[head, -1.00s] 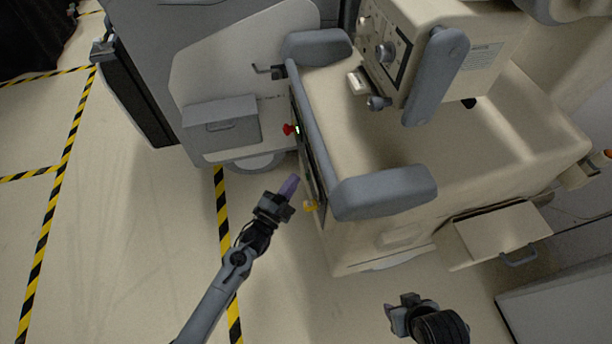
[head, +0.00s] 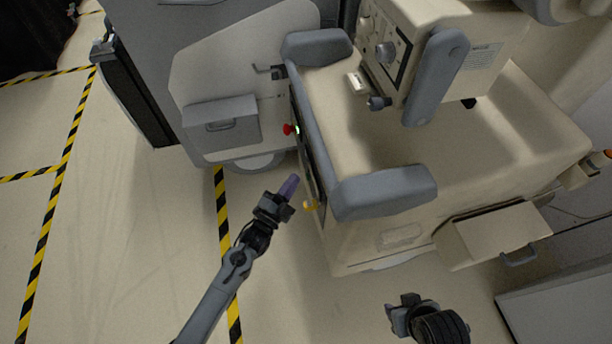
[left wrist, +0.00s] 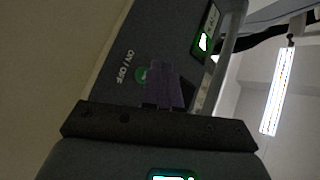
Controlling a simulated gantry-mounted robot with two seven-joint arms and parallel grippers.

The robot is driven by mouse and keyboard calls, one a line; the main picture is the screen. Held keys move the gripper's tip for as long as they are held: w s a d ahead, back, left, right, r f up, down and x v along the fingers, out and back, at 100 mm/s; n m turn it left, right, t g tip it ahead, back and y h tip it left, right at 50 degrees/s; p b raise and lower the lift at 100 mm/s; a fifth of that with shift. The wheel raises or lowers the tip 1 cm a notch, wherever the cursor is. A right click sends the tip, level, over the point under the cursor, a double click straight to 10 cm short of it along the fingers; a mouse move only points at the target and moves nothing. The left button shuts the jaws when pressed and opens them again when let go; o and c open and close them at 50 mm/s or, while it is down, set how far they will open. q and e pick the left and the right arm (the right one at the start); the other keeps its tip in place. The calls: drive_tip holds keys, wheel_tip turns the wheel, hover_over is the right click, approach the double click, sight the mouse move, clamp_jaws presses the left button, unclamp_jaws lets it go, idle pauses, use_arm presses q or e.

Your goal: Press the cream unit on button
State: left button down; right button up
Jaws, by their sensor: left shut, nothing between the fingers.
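The cream unit (head: 372,235) is a large cart-like body with grey padded bars. A dark panel (head: 309,160) runs along its left side, seen nearly edge-on in the head view. In the left wrist view, a round green button (left wrist: 141,75) sits on the dark panel beside the lettering "ON / OFF". My left gripper (head: 289,186) has purple fingers, shut and empty, just left of the panel. In the left wrist view its fingers (left wrist: 165,86) appear right beside the green button and partly overlap its edge; I cannot tell whether they touch. My right gripper (head: 398,308) is at the bottom, its jaws unclear.
A red knob (head: 288,129) and a yellow part (head: 310,205) stick out along the unit's left side. A lit green display (left wrist: 205,43) is farther along the panel. A drawer (head: 497,229) juts out at right.

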use_arm(q)
drive_tip(key=shift+d, duration=0.15)
idle(0.3)
drive_tip(key=shift+w+d, duration=0.1)
drive_tip(key=shift+d, duration=0.2)
drive_tip(key=shift+w+d, duration=0.1)
drive_tip(key=shift+d, duration=0.3)
idle(0.8)
drive_tip(key=shift+a, duration=0.1)
drive_tip(key=shift+s+a, duration=0.25)
drive_tip(key=shift+a, duration=0.5)
